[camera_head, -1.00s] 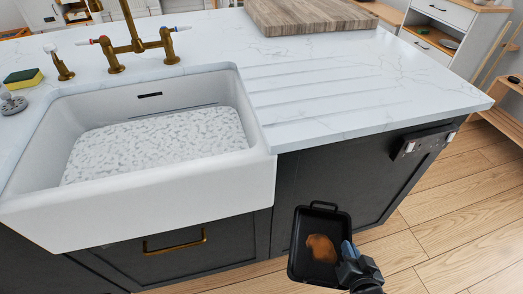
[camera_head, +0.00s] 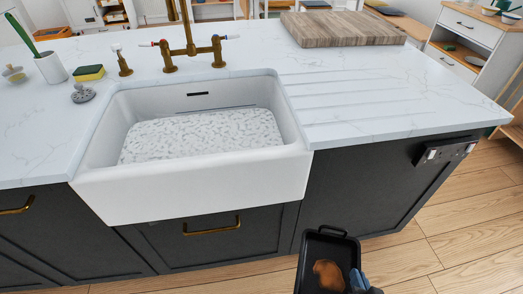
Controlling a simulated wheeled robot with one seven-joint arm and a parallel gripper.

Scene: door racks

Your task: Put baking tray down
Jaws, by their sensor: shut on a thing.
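My gripper (camera_head: 358,280) is shut on the tray's right edge. Only part of the gripper shows, cut off by the bottom of the picture. The tray's lower end is near the picture's bottom edge.
A white sink (camera_head: 200,190) is set in the marble counter (camera_head: 390,95). The ribbed counter right of it is clear. A wooden board (camera_head: 342,28) lies behind. A brass tap (camera_head: 190,45), sponge (camera_head: 89,73) and white cup (camera_head: 51,68) stand at the back left.

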